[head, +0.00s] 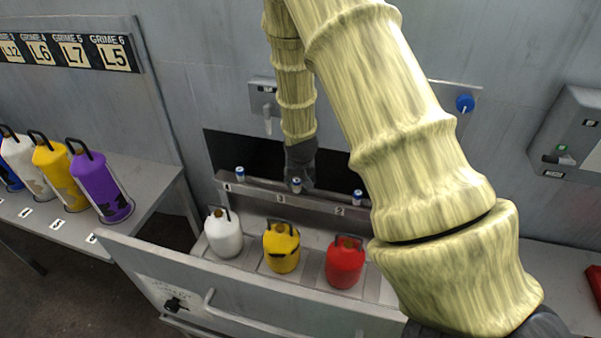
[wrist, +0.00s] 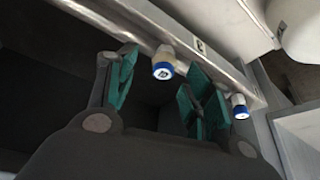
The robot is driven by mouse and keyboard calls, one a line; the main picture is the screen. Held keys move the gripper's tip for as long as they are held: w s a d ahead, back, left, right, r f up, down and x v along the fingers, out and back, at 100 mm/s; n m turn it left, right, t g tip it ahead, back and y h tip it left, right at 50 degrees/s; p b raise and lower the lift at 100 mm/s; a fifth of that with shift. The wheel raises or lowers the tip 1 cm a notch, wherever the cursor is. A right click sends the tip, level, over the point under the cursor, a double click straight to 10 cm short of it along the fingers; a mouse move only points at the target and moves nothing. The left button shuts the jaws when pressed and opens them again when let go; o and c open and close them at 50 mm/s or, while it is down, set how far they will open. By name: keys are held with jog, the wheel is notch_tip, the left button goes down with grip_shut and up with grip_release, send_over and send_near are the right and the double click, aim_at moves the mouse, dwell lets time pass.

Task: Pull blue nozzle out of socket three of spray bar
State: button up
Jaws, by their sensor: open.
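The grey spray bar (head: 320,201) runs across the front of a dark recess and holds blue and white nozzles. The nozzle by label 3 (head: 296,184) stands in the bar, right at my gripper (head: 301,181). In the wrist view, my gripper (wrist: 158,68) is open, its teal fingers on either side of a white nozzle with a blue ring (wrist: 163,66). I see no finger contact with it. A second nozzle (wrist: 239,106) sits on the bar (wrist: 150,30) just right of the right finger. My gripper partly hides the bar behind it in the head view.
Nozzles also stand at the bar's left (head: 239,172) and right (head: 357,196). White (head: 223,236), yellow (head: 281,249) and red (head: 345,264) canisters stand in the tray in front. A purple cylinder (head: 100,187) stands on the left table. A blue knob (head: 465,103) is on the back wall.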

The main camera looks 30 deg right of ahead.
aim_at(298, 183)
jog(key=w+f, duration=0.2)
jog(key=f, duration=0.1)
jog(key=w+f, duration=0.1)
jog(key=shift+w+d+f+p, duration=0.2)
jog(key=shift+w+d+p, duration=0.05)
jog(key=shift+d+p, duration=0.1)
jog(key=shift+f, duration=0.25)
jog(key=shift+s+d+f+p, duration=0.1)
jog(key=shift+s+p, duration=0.2)
jog(key=shift+s, duration=0.25)
jog(key=shift+w+f, duration=0.6)
jog(key=shift+w, duration=0.05)
jog(key=shift+s+r, duration=0.1)
jog(key=shift+s, duration=0.05)
jog(key=shift+s+r, duration=0.1)
jog(key=shift+s, duration=0.05)
jog(key=shift+c, duration=1)
grip_shut()
